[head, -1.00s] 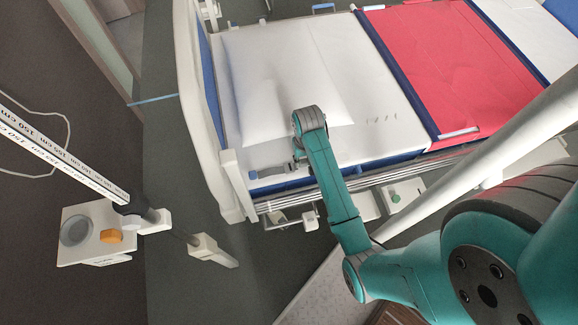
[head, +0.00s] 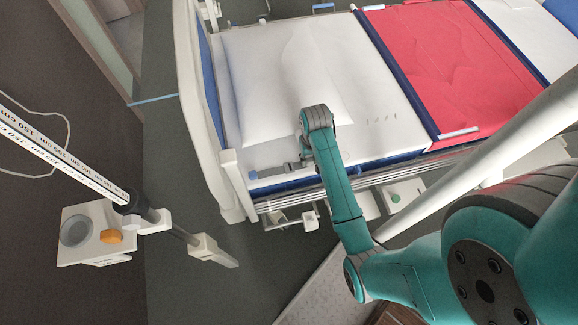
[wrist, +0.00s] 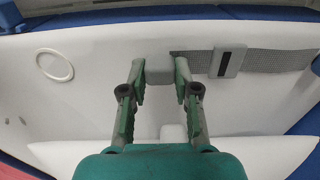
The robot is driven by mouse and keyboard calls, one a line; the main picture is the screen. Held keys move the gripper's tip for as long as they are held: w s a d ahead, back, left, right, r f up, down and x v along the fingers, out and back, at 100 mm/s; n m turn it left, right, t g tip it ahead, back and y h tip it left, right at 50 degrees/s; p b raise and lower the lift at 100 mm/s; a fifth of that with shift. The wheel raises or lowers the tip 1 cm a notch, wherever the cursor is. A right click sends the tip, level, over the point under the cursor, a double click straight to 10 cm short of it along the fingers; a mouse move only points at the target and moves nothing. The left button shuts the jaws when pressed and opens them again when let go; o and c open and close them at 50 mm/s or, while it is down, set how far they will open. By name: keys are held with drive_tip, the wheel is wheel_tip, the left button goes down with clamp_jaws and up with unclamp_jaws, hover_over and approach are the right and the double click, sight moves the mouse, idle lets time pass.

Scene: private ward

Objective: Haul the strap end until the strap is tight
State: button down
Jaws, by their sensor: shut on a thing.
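The strap end (wrist: 160,71), a grey block, sits between the two fingers of my gripper (wrist: 160,80) in the wrist view. My gripper is shut on it. The grey woven strap (wrist: 280,61) runs from the right, at a buckle (wrist: 229,60) with a dark slot, towards my gripper. Only a short stretch of strap shows between buckle and strap end. In the head view, the strap (head: 272,171) lies along the near edge of the bed's head end, with a blue piece (head: 252,175) at its left. My gripper (head: 302,164) is at its right, partly hidden by my wrist.
The bed (head: 385,130) has a white pillow (head: 270,80), a red cover (head: 450,65) and a side rail (head: 345,188) below the strap. A white ring (wrist: 55,65) shows left in the wrist view. A measuring pole (head: 60,160) stands at left; the floor between is clear.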

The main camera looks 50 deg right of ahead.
drive_tip(key=shift+s+d+f, duration=0.35)
drive_tip(key=shift+s+d, duration=0.4)
drive_tip(key=shift+s, duration=0.15)
drive_tip(key=shift+s+d, duration=0.1)
drive_tip(key=shift+d, duration=0.05)
idle(0.4)
drive_tip(key=shift+c, duration=0.5)
unclamp_jaws()
drive_tip(key=shift+w+d+r, duration=0.1)
drive_tip(key=shift+w, duration=0.1)
drive_tip(key=shift+r, duration=0.1)
drive_tip(key=shift+w+r, duration=0.1)
drive_tip(key=shift+r, duration=0.4)
wheel_tip(320, 180, up, 6)
